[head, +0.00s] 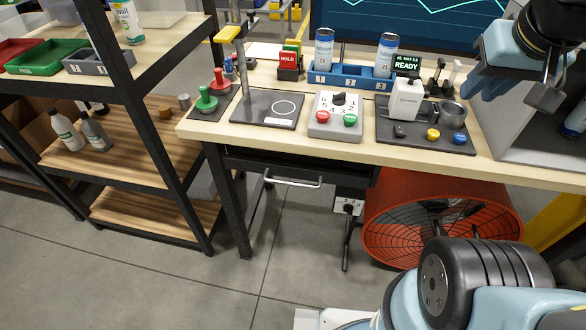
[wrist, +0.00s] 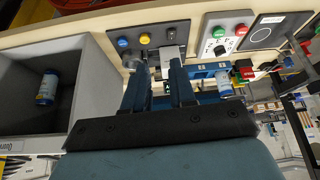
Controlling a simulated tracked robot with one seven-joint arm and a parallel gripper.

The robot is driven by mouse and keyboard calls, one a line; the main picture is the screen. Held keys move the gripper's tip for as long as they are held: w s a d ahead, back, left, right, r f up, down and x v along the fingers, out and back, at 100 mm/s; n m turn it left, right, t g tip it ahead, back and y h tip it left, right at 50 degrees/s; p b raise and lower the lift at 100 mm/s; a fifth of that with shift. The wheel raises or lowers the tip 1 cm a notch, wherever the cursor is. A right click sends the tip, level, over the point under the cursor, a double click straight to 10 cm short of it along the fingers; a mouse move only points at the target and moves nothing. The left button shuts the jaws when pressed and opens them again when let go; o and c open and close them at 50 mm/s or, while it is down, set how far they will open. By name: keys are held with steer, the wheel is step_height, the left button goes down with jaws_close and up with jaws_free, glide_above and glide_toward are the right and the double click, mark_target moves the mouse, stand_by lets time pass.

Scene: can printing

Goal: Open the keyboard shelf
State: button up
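The dark keyboard shelf (head: 262,162) sits under the bench top, left of centre in the head view. It appears pushed in beneath the bench. Its silver bar handle (head: 293,183) sticks out at the front. My gripper (head: 485,88) is at the upper right of the head view, above the right side of the bench, well away from the handle. In the wrist view my gripper (wrist: 158,65) has its two blue fingers apart with nothing held between them. The shelf and handle cannot be made out in the wrist view.
On the bench (head: 350,151) stand a control box (head: 335,118), a button panel (head: 425,130) and a blue can rack (head: 350,80). A red drum fan (head: 440,215) stands underneath, right of the shelf. A rack (head: 110,165) is left. Floor before the handle is clear.

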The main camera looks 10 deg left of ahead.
steer(key=w+a+f+n+g+h, duration=0.2)
steer(key=w+a+f+g+h, duration=0.3)
steer(key=a+f, duration=0.35)
steer(key=n+t+h, duration=0.6)
steer(key=n+t, duration=0.1)
steer(key=t, duration=0.1)
glide_above(289, 182)
steer(key=s+d, duration=0.2)
steer(key=s, duration=0.3)
step_height(289, 182, down, 20)
steer(key=s+a+f+n+t+y, duration=0.45)
steer(key=s+a+f, duration=0.3)
steer(key=f, duration=0.25)
steer(key=shift+t+h, duration=0.35)
steer(key=shift+t, duration=0.1)
steer(key=x, duration=1.4)
steer(key=shift+w+a+r, duration=0.25)
steer(key=shift+a+r, duration=0.1)
steer(key=shift+c, duration=0.2)
jaws_close()
